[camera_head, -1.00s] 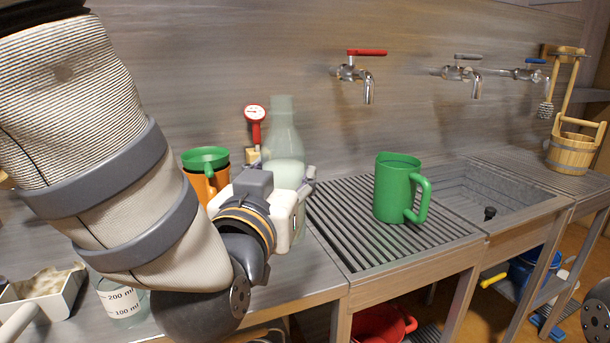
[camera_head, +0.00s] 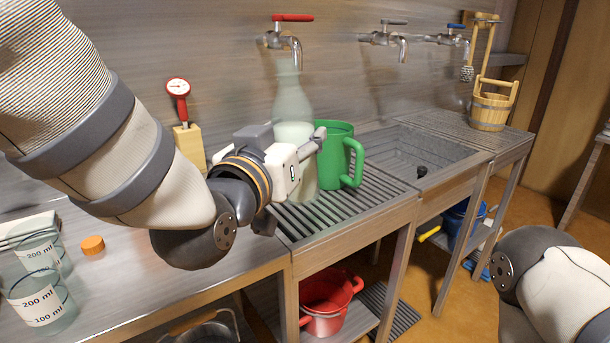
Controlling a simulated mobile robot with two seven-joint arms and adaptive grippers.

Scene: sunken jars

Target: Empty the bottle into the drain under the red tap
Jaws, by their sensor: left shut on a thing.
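My left gripper (camera_head: 307,158) is shut on a clear glass bottle (camera_head: 292,103) with pale, whitish liquid in its lower part. The bottle is upright, its neck just below the spout of the red-handled tap (camera_head: 292,18) in the picture. It is in front of the left part of the slatted drain (camera_head: 345,208); I cannot tell whether its base touches the slats. A green mug (camera_head: 337,150) stands on the drain just right of the bottle, partly hidden by it and the gripper. My right arm shows at the lower right, but its gripper is out of view.
A grey-handled tap (camera_head: 393,22) and a blue-handled tap (camera_head: 455,26) are farther right, near a sunken basin (camera_head: 440,150) with a black plug (camera_head: 421,171). A wooden bucket (camera_head: 490,112) stands beyond. Measuring beakers (camera_head: 42,305) and an orange cap (camera_head: 92,245) are at left.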

